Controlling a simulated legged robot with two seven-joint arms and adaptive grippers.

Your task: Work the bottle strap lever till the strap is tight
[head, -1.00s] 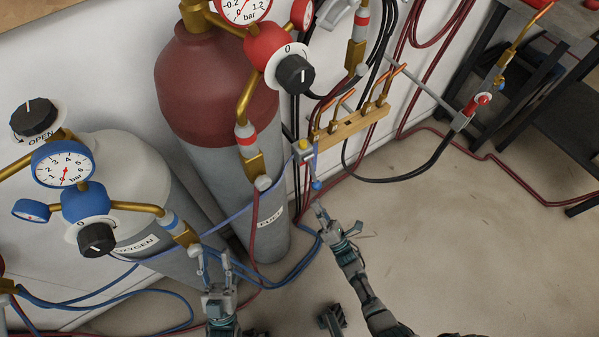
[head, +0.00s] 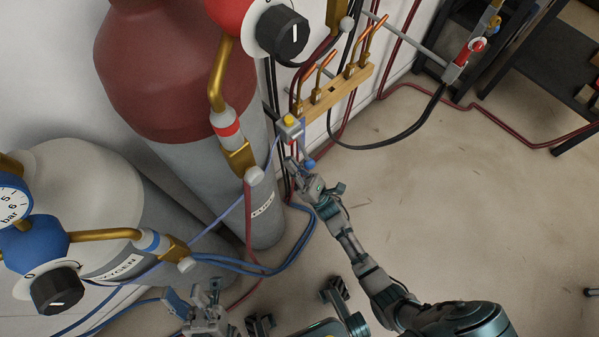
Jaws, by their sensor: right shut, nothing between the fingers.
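The strap ratchet (head: 291,128), a small grey block with a yellow top, sits at the right side of the red-topped bottle (head: 165,75). Its lever hangs down and ends in a blue knob (head: 309,165). The thin blue-violet strap (head: 222,218) runs from it across the bottles to the lower left. My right gripper (head: 292,168) is shut and empty, close beside the lever just left of the knob. I cannot tell whether it touches the lever. My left gripper (head: 197,298) is open and empty at the bottom, in front of the grey oxygen bottle (head: 75,190).
A wooden rack with copper torches (head: 335,90) is fixed to the wall above the ratchet. Red and blue hoses (head: 270,268) lie around the bottle bases. A dark bench (head: 530,70) stands at the upper right.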

